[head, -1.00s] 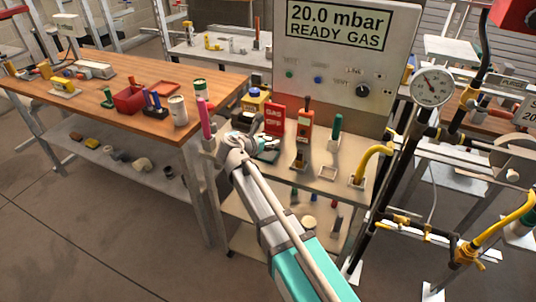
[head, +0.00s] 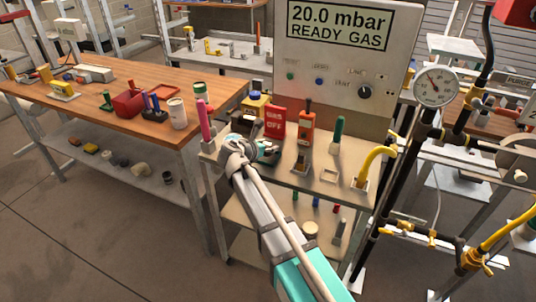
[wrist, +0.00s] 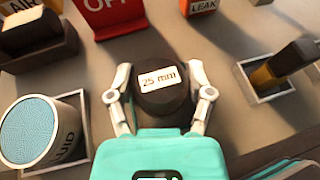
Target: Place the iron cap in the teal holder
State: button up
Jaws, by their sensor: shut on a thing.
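The iron cap (wrist: 162,100) is a dark round piece with a white "25 mm" label, seen in the wrist view between my fingers. My gripper (wrist: 160,72) is shut on it, one finger on each side. In the head view my gripper (head: 266,152) is over the left part of the small cart top, and the cap is hidden or too small to tell. I cannot tell whether the cap touches the surface. I cannot make out the teal holder for sure; a teal edge (wrist: 288,169) shows at the lower right of the wrist view.
A red OFF sign (wrist: 112,14) and a dark block (wrist: 36,38) stand ahead of my gripper. A blue-topped fluid tin (wrist: 42,130) is close on the left. A square tray (wrist: 268,84) is on the right. A wooden bench (head: 100,103) stands left of the cart.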

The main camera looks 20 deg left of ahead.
jog(key=shift+f+b, duration=0.95)
jog(key=shift+f, duration=0.35)
jog(key=shift+f, duration=0.1)
jog(key=o, duration=1.2)
jog(key=shift+o, duration=0.2)
jog(key=shift+r, duration=0.2)
jog(key=p+v, duration=0.4)
jog(key=v, duration=0.8)
jog(key=shift+p, duration=0.3)
jog(key=shift+s, duration=0.1)
